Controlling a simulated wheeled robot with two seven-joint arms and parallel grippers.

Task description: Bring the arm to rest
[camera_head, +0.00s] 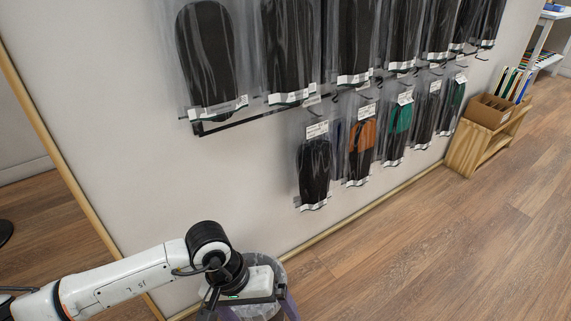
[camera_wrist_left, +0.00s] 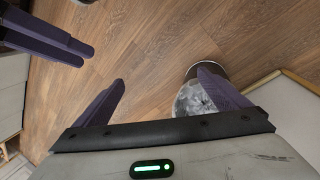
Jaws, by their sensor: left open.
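My left arm comes in from the left in the head view, and its gripper (camera_head: 260,311) hangs at the bottom edge over a bin (camera_head: 270,262) with a clear liner. In the left wrist view the gripper (camera_wrist_left: 164,77) is open, its two purple fingers wide apart with nothing between them. The bin also shows there (camera_wrist_left: 190,99), partly hidden behind the right-hand finger; I cannot tell whether they touch. Two purple bars like gripper fingers (camera_wrist_left: 45,38) show at the upper left of the wrist view, probably my right gripper; their opening is unclear. My right arm is not in the head view.
A pale wall (camera_head: 130,130) carries hooks with packaged insoles (camera_head: 315,170) in two rows. A wooden shelf unit (camera_head: 478,150) with a cardboard box (camera_head: 490,111) stands at the right. The wooden floor (camera_head: 420,250) at the lower right is clear.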

